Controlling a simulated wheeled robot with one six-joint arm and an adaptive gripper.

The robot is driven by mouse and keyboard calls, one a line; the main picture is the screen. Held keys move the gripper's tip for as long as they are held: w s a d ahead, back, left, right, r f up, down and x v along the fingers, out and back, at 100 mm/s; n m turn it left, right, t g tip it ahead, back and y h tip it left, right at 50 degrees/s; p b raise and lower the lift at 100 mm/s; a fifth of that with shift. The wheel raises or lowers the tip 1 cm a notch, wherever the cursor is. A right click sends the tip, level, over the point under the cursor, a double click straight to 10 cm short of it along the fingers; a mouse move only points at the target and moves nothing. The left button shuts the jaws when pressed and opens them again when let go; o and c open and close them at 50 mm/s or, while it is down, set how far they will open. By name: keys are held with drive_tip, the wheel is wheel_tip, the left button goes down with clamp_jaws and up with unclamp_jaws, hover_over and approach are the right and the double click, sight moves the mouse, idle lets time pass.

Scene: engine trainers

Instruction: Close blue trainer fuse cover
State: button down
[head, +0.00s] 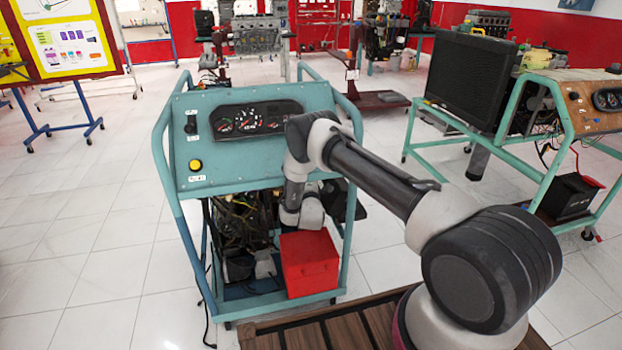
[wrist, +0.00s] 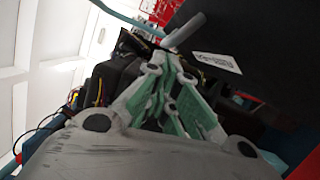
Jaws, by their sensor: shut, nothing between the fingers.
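The blue trainer (head: 240,170) stands in front of me, with gauges on its sloped panel and an open frame below. My arm reaches over to it, and its wrist end is low inside the frame; my fingers are hidden in the head view. In the wrist view my gripper (wrist: 186,32) is shut and empty, its fingertips together. They lie at the lower left edge of a dark flat panel with a white label (wrist: 217,61), which seems to be the fuse cover. I cannot tell whether they touch it or how far it is open.
A red box (head: 309,264) sits at the trainer's lower front, close to my wrist. Wires and dark engine parts (head: 238,225) fill the left of the frame. A brown slatted surface (head: 335,328) lies nearest me.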

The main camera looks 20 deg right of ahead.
drive_tip(key=d+m, duration=0.1)
drive_tip(key=d, duration=0.1)
drive_tip(key=d+r+m, duration=0.1)
drive_tip(key=d+r+m+g, duration=0.1)
drive_tip(key=d+m, duration=0.1)
drive_tip(key=shift+d+r, duration=0.1)
drive_tip(key=shift+d, duration=0.2)
drive_tip(key=shift+d+r, duration=0.1)
drive_tip(key=shift+d, duration=1.6)
drive_tip(key=shift+y, duration=0.3)
